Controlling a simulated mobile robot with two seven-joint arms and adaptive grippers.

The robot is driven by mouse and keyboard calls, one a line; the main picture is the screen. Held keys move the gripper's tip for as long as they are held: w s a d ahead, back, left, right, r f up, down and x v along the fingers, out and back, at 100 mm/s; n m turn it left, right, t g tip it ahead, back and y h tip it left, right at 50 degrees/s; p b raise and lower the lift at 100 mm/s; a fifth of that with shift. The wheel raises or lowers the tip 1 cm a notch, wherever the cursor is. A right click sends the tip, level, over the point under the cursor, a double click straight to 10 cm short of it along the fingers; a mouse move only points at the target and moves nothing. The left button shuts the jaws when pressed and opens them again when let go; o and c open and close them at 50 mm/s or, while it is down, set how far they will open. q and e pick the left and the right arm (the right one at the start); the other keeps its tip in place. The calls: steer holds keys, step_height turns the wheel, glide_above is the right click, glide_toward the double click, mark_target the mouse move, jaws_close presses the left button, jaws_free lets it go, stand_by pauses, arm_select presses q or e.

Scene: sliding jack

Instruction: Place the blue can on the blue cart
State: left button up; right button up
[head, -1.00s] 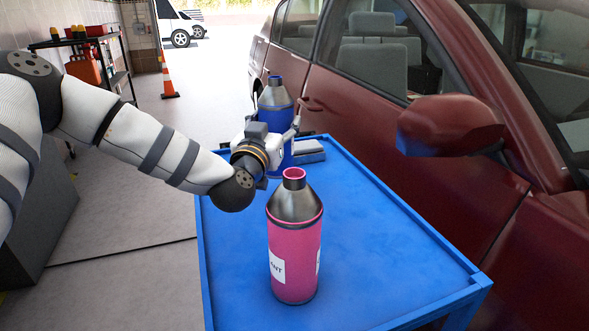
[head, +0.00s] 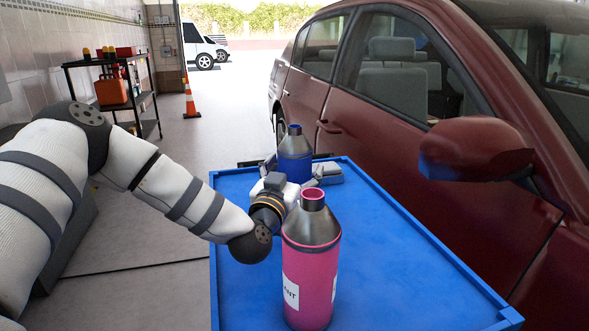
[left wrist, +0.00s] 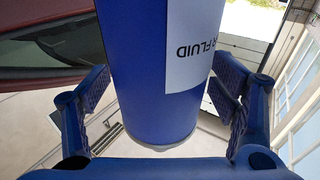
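The blue can (head: 294,152) has a dark cone top and is upright near the far end of the blue cart (head: 400,240). My left gripper (head: 297,184) is at the can. In the left wrist view, the can (left wrist: 150,75) with its white label sits between the two finger pads, which appear to press on its sides. Its lower part is hidden behind my gripper and the pink can in the head view, so I cannot tell whether it touches the cart. My right gripper is not in view.
A pink can (head: 311,265) stands upright on the near part of the cart, close to my left arm. A small grey object (head: 328,172) lies at the cart's far edge. The red car (head: 400,130) flanks the right side. The cart's middle right is clear.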

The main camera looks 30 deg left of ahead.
arm_select(q)
steer(key=shift+r, duration=0.25)
steer(key=p+v, duration=0.1)
steer(key=v, duration=1.1)
